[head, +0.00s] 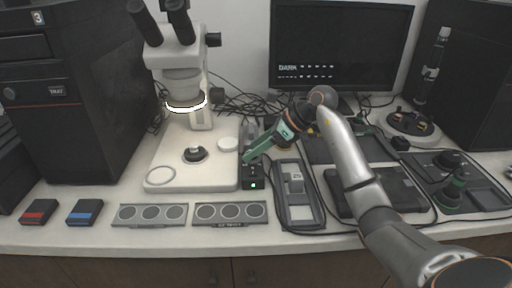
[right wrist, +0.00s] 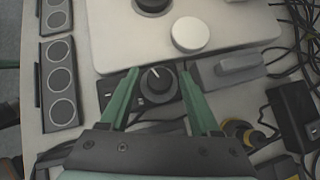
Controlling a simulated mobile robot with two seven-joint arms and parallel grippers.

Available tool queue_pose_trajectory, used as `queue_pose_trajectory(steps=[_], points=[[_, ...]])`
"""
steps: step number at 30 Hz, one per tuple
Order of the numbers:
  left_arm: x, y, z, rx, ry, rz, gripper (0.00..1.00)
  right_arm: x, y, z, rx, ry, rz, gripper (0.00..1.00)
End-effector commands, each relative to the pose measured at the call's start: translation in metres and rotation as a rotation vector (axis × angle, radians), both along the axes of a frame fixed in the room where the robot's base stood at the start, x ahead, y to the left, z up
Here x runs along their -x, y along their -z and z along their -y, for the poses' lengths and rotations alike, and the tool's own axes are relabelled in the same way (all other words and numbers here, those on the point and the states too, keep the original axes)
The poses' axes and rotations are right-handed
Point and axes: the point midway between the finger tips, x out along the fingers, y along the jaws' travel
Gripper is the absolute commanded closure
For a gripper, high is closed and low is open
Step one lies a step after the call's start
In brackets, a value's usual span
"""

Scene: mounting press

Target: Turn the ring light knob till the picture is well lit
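The ring light (head: 186,105) glows white under the microscope head. Its small black control box (head: 253,184) with a green lamp stands right of the microscope base. The dark round knob (right wrist: 157,79) with a white pointer mark is on that box in the right wrist view. My right gripper (head: 250,157) has green fingers and reaches down over the box, hiding the knob in the head view. In the right wrist view its fingers (right wrist: 158,75) are open, one on each side of the knob, with gaps showing. The monitor (head: 340,45) is dark and reads "DARK". My left gripper is not in view.
The microscope base (head: 165,150) is just left of the box, with a white disc (head: 228,144) on it. A grey tray (head: 298,218) lies close on the right. Cables lie behind. Sample strips (head: 230,213) and red and blue boxes (head: 85,212) line the front.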

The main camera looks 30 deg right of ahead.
Motion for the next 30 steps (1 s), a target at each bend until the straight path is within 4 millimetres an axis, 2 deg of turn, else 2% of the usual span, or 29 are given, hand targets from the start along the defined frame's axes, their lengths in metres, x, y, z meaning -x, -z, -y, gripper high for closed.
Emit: queue_pose_trajectory(steps=[2, 16, 30], points=[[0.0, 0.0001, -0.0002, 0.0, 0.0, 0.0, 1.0, 0.0, -0.0001, 0.0002, 0.0, 0.0, 0.0, 0.47], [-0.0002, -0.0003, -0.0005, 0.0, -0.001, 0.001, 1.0, 0.0003, -0.0001, 0.0003, -0.001, 0.001, 0.0, 1.0], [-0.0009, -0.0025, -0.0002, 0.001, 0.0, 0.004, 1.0, 0.0013, 0.0001, 0.0006, 0.003, 0.047, -0.001, 1.0]])
